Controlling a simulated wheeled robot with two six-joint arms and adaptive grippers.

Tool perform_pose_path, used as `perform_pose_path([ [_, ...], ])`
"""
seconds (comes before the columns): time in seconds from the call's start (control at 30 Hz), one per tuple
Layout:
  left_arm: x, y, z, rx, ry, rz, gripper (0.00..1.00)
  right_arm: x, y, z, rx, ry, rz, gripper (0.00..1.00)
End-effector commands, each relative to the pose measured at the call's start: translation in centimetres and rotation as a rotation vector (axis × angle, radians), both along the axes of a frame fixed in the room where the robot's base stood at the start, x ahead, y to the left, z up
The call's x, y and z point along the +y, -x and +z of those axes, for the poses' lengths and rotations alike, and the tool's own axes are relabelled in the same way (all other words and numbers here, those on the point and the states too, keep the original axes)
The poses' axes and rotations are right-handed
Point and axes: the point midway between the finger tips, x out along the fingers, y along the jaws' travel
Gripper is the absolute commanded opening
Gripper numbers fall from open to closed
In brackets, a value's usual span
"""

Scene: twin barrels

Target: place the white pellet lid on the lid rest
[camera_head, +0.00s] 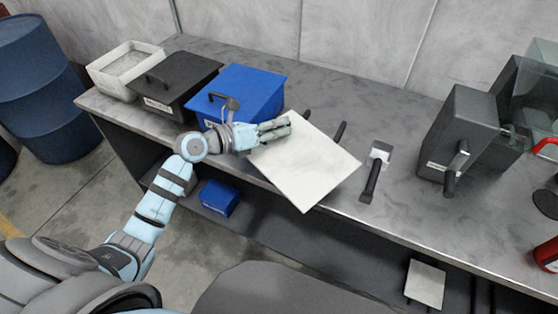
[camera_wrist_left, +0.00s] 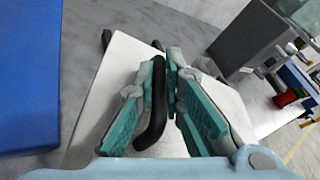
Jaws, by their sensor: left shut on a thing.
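The white pellet lid (camera_head: 304,168) is a flat white plate over the front part of the counter, one corner jutting past the front edge. My left gripper (camera_head: 276,128) is at its upper left edge. In the left wrist view, the fingers (camera_wrist_left: 168,85) are shut around the lid's black handle (camera_wrist_left: 154,105), with the white plate (camera_wrist_left: 118,75) beyond. Two dark bars, apparently the lid rest (camera_head: 341,131), stick out behind the lid. The lid hides the rest of them, and I cannot tell whether it touches them. My right gripper is not in view.
An open white bin of pellets (camera_head: 124,62), a black lidded bin (camera_head: 176,82) and a blue lidded bin (camera_head: 238,93) stand at the left. A black-handled scraper (camera_head: 376,170) lies right of the lid. A dark grey machine (camera_head: 458,132) stands farther right.

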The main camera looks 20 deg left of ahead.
Motion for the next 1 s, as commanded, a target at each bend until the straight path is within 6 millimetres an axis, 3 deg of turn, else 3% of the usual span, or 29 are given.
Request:
perform_pose_path([
  [0.03,0.0,0.0,-1.3,-0.001,0.002,0.000,0.00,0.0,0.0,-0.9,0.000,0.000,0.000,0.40],
  [0.3,0.0,0.0,-5.7,-0.003,0.001,0.000,0.00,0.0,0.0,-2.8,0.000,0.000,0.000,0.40],
  [0.6,0.0,0.0,-5.7,-0.004,0.000,-0.001,0.00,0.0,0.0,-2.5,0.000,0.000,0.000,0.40],
  [0.63,0.0,0.0,-5.8,-0.004,0.000,0.000,0.11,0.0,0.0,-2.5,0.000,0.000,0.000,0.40],
  [0.77,0.0,0.0,-5.7,-0.004,-0.001,0.000,0.29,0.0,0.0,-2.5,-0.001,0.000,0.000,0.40],
  [1.0,0.0,0.0,-5.7,-0.004,-0.001,0.000,0.29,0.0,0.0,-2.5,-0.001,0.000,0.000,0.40],
])
